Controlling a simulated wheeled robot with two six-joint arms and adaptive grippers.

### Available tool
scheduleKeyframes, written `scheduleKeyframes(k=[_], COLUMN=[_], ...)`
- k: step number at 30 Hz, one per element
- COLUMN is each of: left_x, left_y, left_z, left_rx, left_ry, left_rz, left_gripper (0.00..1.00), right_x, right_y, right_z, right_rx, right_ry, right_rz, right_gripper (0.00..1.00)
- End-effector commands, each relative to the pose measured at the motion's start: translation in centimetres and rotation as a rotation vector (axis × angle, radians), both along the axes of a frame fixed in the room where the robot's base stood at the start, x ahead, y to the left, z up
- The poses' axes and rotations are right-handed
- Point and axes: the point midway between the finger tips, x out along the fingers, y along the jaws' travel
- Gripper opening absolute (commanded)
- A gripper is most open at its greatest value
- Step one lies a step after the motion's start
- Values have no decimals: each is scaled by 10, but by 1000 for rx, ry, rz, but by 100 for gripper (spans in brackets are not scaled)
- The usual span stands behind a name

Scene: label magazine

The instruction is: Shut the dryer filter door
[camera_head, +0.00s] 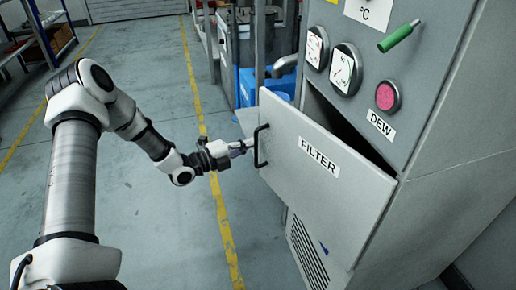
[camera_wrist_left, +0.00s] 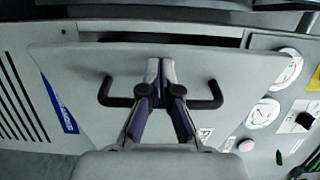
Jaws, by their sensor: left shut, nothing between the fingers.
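The filter door (camera_head: 290,160) is a grey panel with a FILTER label on the front of the grey dryer cabinet (camera_head: 440,120). It stands ajar, with a dark gap along its top edge. A black bar handle (camera_head: 259,147) is at its left side. My left gripper (camera_head: 246,147) is shut and empty, its fingertips at the handle. In the left wrist view my left gripper (camera_wrist_left: 162,68) is in front of the door (camera_wrist_left: 230,65), with the handle (camera_wrist_left: 112,99) showing on both sides of the fingers. I cannot tell whether they touch it. My right gripper is not in view.
Above the door are two gauges (camera_head: 345,68), a pink button (camera_head: 387,96) and a green lever (camera_head: 398,37). Blue containers (camera_head: 247,87) stand behind the door's left edge. The floor (camera_head: 130,200) with its yellow line is clear to the left.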

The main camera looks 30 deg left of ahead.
Motion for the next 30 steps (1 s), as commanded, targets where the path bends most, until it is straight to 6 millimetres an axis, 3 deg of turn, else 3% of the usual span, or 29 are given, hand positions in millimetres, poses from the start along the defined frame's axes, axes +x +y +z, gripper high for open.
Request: scheduleKeyframes(k=[6,20,30], left_x=[26,34,104], left_y=[-13,-16,-53], left_z=[-2,-3,-7], left_rx=[2,1,8], left_ry=[0,-2,0], left_rz=[-1,-12,-143], left_gripper=[0,0,0], right_x=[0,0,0], right_y=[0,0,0], right_z=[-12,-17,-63], right_rx=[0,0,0], right_ry=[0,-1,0], right_rz=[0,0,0], right_gripper=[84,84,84])
